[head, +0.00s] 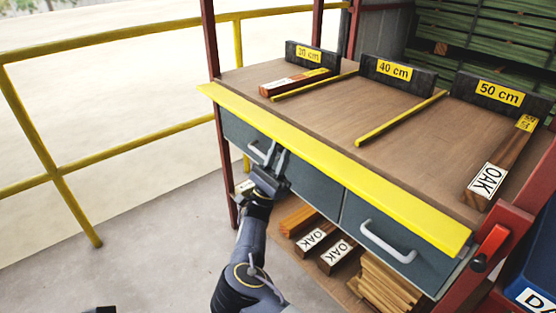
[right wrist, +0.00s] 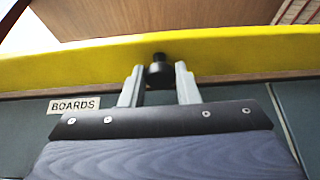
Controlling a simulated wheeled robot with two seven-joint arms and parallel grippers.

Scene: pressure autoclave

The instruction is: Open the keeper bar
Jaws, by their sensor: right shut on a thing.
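A yellow bar (head: 325,160) runs along the front edge of the wooden worktop; I take it for the keeper bar. It also spans the right wrist view (right wrist: 75,66), with a small black knob (right wrist: 157,70) at its lower edge. My right gripper (head: 279,157) is at the bench front just below the bar, beside the left drawer's handle (head: 258,153). In the right wrist view its two fingers (right wrist: 159,84) stand either side of the knob, shut on it. The head view does not show the knob clearly. My left gripper is not in view.
Grey drawers, one with a pale handle (head: 388,243), sit under the worktop (head: 340,105). Marked oak pieces (head: 490,172) and yellow dividers lie on top. Timber (head: 385,285) fills the lower shelf. A red lever (head: 491,243) is at right; yellow railing (head: 55,170) and open floor at left.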

